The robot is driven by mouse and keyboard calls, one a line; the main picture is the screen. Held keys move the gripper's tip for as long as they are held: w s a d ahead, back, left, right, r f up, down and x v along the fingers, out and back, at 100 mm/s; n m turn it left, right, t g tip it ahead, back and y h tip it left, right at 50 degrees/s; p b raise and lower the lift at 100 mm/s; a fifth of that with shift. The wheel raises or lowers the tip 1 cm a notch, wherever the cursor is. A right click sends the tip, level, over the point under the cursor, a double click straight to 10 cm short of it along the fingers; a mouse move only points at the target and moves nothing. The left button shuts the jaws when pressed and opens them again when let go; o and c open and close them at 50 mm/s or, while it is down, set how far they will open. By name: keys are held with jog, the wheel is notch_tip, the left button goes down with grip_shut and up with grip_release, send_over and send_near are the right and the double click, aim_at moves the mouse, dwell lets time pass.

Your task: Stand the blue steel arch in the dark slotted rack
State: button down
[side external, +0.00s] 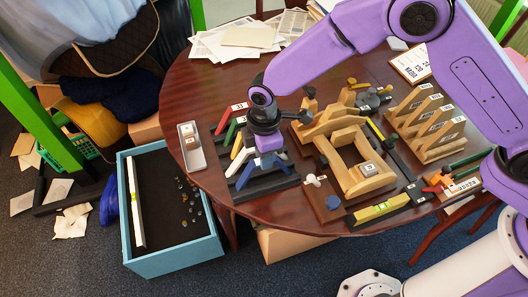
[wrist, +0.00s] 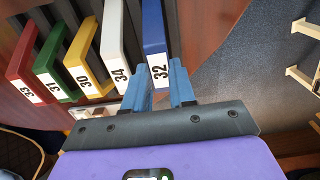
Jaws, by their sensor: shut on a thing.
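The blue steel arch (wrist: 153,30), labelled 32, is upright between the fingertips of my gripper (wrist: 165,88) in the wrist view. My gripper is shut on its labelled end. In the side view my gripper (side external: 268,158) is low over the dark slotted rack (side external: 275,187) and hides most of the blue arch. I cannot tell whether the arch's feet are in a slot. The red arch (wrist: 22,52), green arch (wrist: 50,60), yellow arch (wrist: 84,50) and white arch (wrist: 115,40) stand in a row to its left, with the white one nearest.
A small light tray (side external: 191,147) lies left of the rack. A wooden frame with blocks (side external: 360,180) stands close on the right, and a slatted wooden stand (side external: 425,120) is beyond it. A blue-sided box (side external: 175,262) is on the floor below the table's edge.

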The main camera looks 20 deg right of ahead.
jog(key=shift+f, duration=0.25)
dwell(0.9)
jog(key=shift+c, duration=2.3)
grip_release()
jog(key=shift+r, duration=2.5)
jog(key=shift+r, duration=1.5)
